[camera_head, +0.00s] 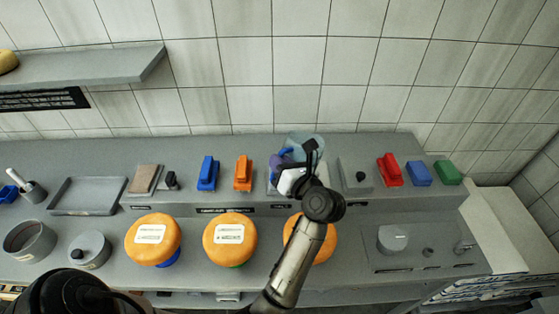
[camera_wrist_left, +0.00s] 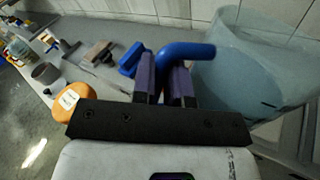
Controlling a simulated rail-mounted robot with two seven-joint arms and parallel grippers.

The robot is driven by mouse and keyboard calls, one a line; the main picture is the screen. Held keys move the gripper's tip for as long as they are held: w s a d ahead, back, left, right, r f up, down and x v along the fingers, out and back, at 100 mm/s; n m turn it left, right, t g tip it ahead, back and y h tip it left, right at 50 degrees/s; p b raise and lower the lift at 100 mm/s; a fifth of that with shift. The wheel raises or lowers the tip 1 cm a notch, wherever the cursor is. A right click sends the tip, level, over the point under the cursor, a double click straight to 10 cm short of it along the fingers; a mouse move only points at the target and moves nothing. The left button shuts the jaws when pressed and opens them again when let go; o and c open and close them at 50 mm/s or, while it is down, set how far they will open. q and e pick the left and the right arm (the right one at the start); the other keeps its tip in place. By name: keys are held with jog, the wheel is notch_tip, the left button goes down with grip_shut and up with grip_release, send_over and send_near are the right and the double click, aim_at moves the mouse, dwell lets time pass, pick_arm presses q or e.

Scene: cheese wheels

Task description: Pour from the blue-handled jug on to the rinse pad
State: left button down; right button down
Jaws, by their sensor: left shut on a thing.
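The jug (camera_head: 306,141) is a pale blue, see-through vessel at the back of the counter, partly hidden by my left arm. In the left wrist view the jug (camera_wrist_left: 250,65) fills the right side, with its blue handle (camera_wrist_left: 190,50) reaching left. My left gripper (camera_head: 285,156) is shut on this handle; its purple fingers (camera_wrist_left: 164,75) are on either side of it. The jug's base and contents are not clear. A brown pad (camera_head: 145,178) lies on the back ledge at left. I cannot tell whether it is the rinse pad. My right gripper is not in view.
Orange cheese wheels (camera_head: 152,239) stand along the counter front, one partly behind my arm. Blue (camera_head: 208,173) and orange (camera_head: 243,173) handled blocks stand on the ledge left of the jug. A grey plate (camera_head: 350,178) and a red block (camera_head: 390,170) are to its right.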

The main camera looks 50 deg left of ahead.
pick_arm(q)
jog(key=shift+w+m+p, duration=0.1)
jog(key=shift+m+p, duration=0.3)
jog(key=shift+p, duration=0.1)
jog(key=shift+w+f+m+p, duration=0.2)
jog(key=shift+f+m+p, duration=0.15)
jog(key=shift+m+p, duration=0.45)
jog(key=shift+w+m+p, duration=0.3)
jog(key=shift+p, duration=0.75)
jog(key=shift+w+a+r+m+g+h+p, duration=0.1)
jog(key=shift+w+m+g+h+p, duration=0.25)
jog(key=shift+p, duration=0.35)
dwell(0.4)
jog(key=shift+w+m, duration=0.15)
jog(key=shift+m, duration=0.1)
dwell(0.5)
jog(key=shift+w, duration=0.1)
dwell(0.8)
dwell(0.7)
jog(key=shift+w+r, duration=0.1)
